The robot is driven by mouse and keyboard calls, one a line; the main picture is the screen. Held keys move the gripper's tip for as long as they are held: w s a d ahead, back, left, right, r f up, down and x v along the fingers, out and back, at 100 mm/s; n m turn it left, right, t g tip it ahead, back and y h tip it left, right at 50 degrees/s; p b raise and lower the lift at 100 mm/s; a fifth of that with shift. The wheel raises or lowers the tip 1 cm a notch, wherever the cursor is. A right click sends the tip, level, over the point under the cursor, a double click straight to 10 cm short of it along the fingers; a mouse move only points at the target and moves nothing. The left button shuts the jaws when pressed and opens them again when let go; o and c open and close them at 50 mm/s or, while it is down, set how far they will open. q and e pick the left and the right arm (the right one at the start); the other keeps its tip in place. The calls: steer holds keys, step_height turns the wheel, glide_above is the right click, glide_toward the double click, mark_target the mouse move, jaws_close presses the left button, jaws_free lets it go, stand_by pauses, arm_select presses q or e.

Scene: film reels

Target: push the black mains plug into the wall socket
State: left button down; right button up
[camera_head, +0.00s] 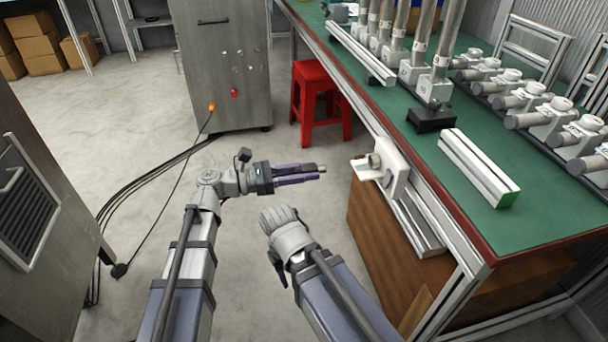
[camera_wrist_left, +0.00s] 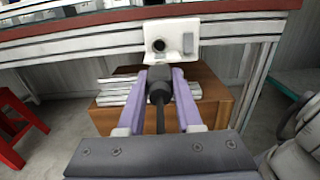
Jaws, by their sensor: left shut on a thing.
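My left gripper (camera_head: 322,173) is shut on the black mains plug (camera_wrist_left: 159,84). The plug sits between its purple fingers, its front end towards the socket, and a dark cable trails back from it. In the head view the fingers mostly cover the plug. The white wall socket (camera_head: 393,170) is fixed at the bench's front edge, to the right of the gripper and apart from it. In the left wrist view the socket (camera_wrist_left: 170,42) lies straight beyond the plug, its round dark recess showing. My right arm is low beside the left one; its gripper's fingers cannot be made out.
The green-topped bench (camera_head: 470,205) carries metal posts, rails and a row of grey fittings. A brown wooden box (camera_head: 370,225) stands under it. A red stool (camera_head: 318,100) and a steel cabinet (camera_head: 225,60) stand behind. The air between plug and socket looks clear.

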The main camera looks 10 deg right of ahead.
arm_select(q)
steer(key=d, duration=0.9)
steer(key=shift+w+d, duration=0.2)
steer(key=shift+d, duration=0.1)
stand_by(0.4)
